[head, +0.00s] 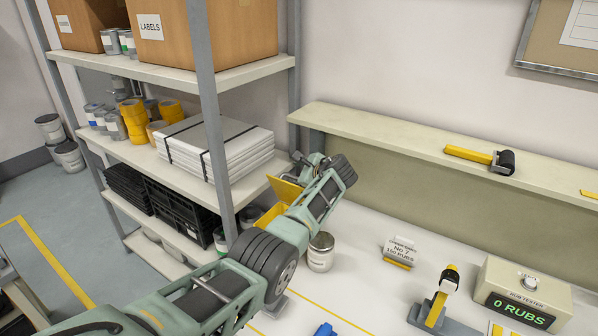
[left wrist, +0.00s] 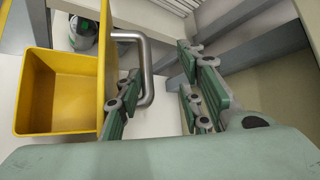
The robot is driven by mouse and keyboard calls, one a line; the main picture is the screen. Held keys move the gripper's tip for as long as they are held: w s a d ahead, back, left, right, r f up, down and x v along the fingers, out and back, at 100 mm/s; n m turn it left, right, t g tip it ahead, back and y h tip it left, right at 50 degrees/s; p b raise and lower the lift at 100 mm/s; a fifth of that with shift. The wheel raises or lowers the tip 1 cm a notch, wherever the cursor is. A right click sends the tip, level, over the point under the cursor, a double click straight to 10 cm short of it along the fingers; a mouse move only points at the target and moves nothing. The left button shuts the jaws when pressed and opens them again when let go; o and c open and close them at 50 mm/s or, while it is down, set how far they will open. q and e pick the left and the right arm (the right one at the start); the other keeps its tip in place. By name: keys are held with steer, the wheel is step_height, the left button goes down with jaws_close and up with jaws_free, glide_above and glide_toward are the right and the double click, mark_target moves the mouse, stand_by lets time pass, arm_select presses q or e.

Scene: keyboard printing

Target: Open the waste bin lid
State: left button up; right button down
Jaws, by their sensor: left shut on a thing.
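The yellow waste bin (head: 265,218) stands beside the shelf, partly hidden by my left arm in the head view. Its open inside (left wrist: 62,92) shows in the left wrist view, empty as far as I can see. The yellow lid (head: 285,191) is raised; in the left wrist view the lid (left wrist: 106,55) shows nearly edge-on, standing upright at the bin's right side. A grey metal handle (left wrist: 147,70) sticks out from the lid. My left gripper (head: 303,163) is shut on this handle, its fingers (left wrist: 160,95) around it. My right gripper is not in view.
A shelf rack (head: 212,120) with boxes, tape and paper stacks stands close on the left. A tin (head: 320,252) stands on the white table near my left arm. A ledge (head: 400,140) runs behind.

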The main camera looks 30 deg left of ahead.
arm_select(q)
steer(key=w+r+p+v, duration=0.1)
steer(key=p+v, duration=0.4)
steer(key=v, duration=1.3)
steer(key=shift+w+d+p, duration=0.3)
steer(key=shift+d+p, duration=0.05)
steer(key=shift+d, duration=0.05)
stand_by(0.5)
stand_by(0.3)
